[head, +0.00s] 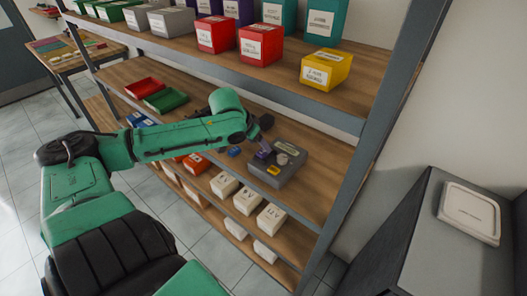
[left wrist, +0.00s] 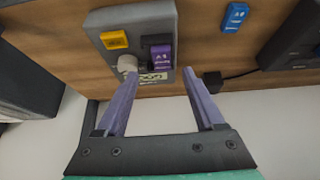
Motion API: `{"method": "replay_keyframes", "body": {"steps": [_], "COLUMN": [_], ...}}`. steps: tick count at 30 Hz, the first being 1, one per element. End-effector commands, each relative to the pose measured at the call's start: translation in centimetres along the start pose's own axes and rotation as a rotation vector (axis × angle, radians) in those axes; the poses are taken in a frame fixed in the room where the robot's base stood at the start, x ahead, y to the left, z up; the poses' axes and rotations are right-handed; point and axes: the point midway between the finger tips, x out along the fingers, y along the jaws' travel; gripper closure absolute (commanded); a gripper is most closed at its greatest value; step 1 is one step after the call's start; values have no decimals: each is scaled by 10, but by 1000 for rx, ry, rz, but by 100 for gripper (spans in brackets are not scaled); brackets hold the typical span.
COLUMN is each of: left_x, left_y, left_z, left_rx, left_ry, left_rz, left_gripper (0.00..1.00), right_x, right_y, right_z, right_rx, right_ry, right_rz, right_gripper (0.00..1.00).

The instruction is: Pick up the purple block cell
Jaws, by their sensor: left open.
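The purple block cell (left wrist: 161,56) sits in a dark slot of a grey device (left wrist: 104,22) on the middle shelf. In the head view the purple block (head: 264,154) shows small, close to the end of my left arm. A yellow block (left wrist: 114,39) and a pale round knob (left wrist: 128,62) are on the same device. My left gripper (left wrist: 161,75) is open and empty, its lavender fingers pointing at the device with the purple block ahead between their lines. The left gripper (head: 262,143) is at the device's back left in the head view. My right gripper is out of view.
A blue block (left wrist: 234,17) lies on the shelf beside the device. A small black object (left wrist: 212,82) is near the shelf edge. The upper shelf (head: 290,75) with coloured boxes overhangs my arm. White boxes (head: 247,200) stand on the shelf below.

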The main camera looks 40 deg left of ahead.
Motion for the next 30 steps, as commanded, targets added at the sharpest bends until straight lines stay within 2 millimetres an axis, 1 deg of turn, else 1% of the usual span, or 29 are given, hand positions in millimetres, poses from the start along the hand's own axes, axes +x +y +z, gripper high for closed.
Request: {"method": "replay_keyframes", "body": {"steps": [4, 9, 12, 18, 19, 20, 21, 24, 30], "left_x": [22, 44, 49, 48, 48, 48, 48, 48, 48], "left_y": [-5, -7, -5, -4, -4, -4, -4, -4, -4], "left_z": [6, 8, 6, 4, 4, 4, 4, 4, 4], "left_rx": [5, 4, 0, -1, -1, -1, -1, -1, -1], "left_ry": [-7, -7, -4, -1, -1, -1, -1, -1, -1], "left_rz": [-8, -9, -3, -1, -1, -1, -1, -1, -1], "left_gripper": [30, 30, 30, 30, 37, 49, 64, 100, 100], "right_x": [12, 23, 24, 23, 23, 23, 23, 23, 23], "right_y": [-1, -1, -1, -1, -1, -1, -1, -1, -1], "right_z": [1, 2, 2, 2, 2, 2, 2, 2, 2], "right_rx": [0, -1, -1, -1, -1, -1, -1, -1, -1], "right_ry": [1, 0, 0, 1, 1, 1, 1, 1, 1], "right_rz": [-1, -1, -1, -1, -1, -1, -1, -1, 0], "right_gripper": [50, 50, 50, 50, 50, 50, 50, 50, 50]}}
